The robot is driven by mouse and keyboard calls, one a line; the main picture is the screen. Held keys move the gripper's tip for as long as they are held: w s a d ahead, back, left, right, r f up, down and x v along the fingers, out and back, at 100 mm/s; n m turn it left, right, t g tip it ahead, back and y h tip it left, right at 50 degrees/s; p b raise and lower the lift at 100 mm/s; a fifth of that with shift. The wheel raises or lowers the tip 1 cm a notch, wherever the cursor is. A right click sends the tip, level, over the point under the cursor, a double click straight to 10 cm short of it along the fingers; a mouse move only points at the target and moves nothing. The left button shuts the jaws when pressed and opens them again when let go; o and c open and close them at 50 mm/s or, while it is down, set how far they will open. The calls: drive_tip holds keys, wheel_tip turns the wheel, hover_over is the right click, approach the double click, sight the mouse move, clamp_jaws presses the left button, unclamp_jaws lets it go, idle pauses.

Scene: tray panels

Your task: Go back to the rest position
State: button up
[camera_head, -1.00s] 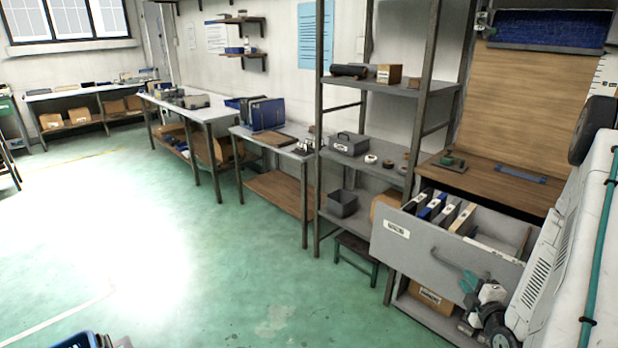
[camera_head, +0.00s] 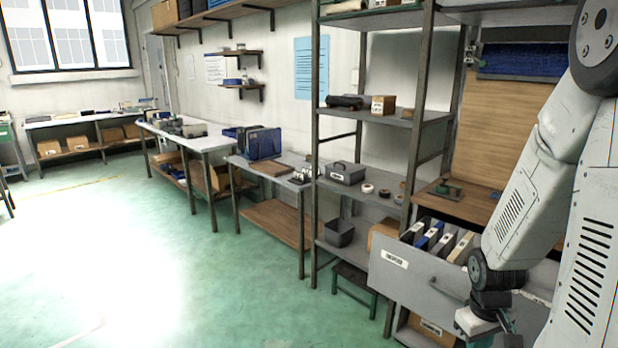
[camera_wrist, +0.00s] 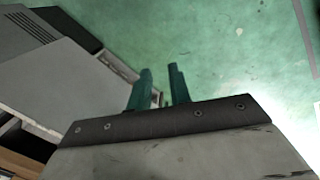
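My gripper (camera_wrist: 160,70) points down past the floor in the wrist view. Its two teal fingers stand apart with a narrow gap and nothing is visibly held between them. In the head view my gripper is at the bottom right, below and in front of the pulled-out grey drawer (camera_head: 408,283), mostly cut off by the frame edge. The drawer holds several upright binders (camera_head: 436,236). My arm rises along the right side of the view.
A tall grey shelf rack (camera_head: 360,190) stands left of the drawer. A low stool (camera_head: 352,279) sits at its foot. Long tables (camera_head: 190,135) line the wall. The green floor (camera_head: 110,250) on the left is open. A cardboard box (camera_head: 428,330) lies below the drawer.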

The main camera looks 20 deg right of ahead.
drive_tip(key=s+a+r+t, duration=0.1)
drive_tip(key=s+a+r, duration=0.2)
drive_tip(key=a+r, duration=0.8)
drive_tip(key=s+a+r+y, duration=0.1)
drive_tip(key=s+a+r, duration=0.3)
drive_tip(key=a+r, duration=0.6)
wheel_tip(320, 180, up, 3)
drive_tip(key=shift+s+a+n+t, duration=0.3)
drive_tip(key=shift+a+n+t, duration=0.1)
